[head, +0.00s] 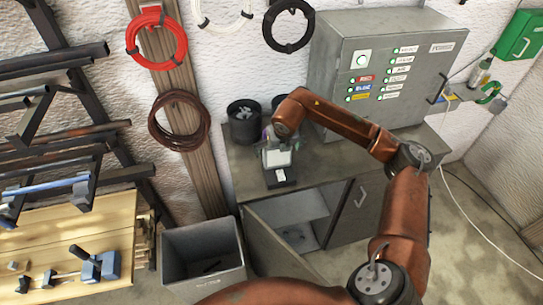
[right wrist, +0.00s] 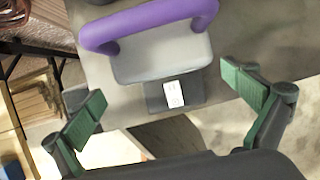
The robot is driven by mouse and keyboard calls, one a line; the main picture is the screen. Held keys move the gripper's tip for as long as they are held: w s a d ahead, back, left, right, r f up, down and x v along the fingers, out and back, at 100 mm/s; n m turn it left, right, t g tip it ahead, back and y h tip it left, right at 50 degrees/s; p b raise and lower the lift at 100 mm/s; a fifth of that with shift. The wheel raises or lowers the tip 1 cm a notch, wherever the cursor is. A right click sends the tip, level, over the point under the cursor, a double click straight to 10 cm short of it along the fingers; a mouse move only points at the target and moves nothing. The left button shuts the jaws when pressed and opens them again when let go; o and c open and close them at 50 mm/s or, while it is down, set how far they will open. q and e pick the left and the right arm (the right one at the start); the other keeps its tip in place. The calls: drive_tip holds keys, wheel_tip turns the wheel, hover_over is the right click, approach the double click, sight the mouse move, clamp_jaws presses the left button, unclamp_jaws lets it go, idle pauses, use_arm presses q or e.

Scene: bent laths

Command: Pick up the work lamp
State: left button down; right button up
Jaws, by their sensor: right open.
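The work lamp (head: 279,158) stands upright on the grey cabinet top, near its front edge. It has a pale square face, a dark base with a white label, and a purple handle (right wrist: 150,22) that shows clearly in the right wrist view. My right gripper (right wrist: 166,102) is open and empty, with its green-padded fingers apart and pointing towards the lamp, on either side of its base in the picture. In the head view the right gripper (head: 270,138) is mostly hidden by my wrist, just above the lamp. My left gripper is not in view.
Dark pots (head: 243,122) stand behind the lamp on the worktop (head: 330,160). A grey control box (head: 385,65) stands at the right. Below, a cabinet door (head: 275,245) hangs open beside a grey bin (head: 203,255). A rack of bars is at the left.

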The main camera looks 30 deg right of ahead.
sight(278, 159)
drive_tip(key=shift+w+d+f, duration=0.1)
drive_tip(key=shift+w+f, duration=0.05)
drive_tip(key=shift+f, duration=0.05)
drive_tip(key=shift+x, duration=0.85)
drive_tip(key=shift+d+f+p, duration=0.15)
drive_tip(key=shift+f+p, duration=0.2)
drive_tip(key=shift+p, duration=0.05)
drive_tip(key=x, duration=0.1)
drive_tip(key=p+x, duration=0.1)
drive_tip(key=x, duration=0.2)
drive_tip(key=shift+s+d+f+p, duration=0.15)
drive_tip(key=shift+s+f+p, duration=0.1)
drive_tip(key=shift+p, duration=0.05)
drive_tip(key=shift+w+f, duration=0.15)
drive_tip(key=shift+f, duration=0.15)
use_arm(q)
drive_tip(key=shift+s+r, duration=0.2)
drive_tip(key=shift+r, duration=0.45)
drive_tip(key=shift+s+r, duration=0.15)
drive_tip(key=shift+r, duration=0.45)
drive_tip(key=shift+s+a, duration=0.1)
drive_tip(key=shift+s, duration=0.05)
use_arm(e)
drive_tip(key=shift+c, duration=0.3)
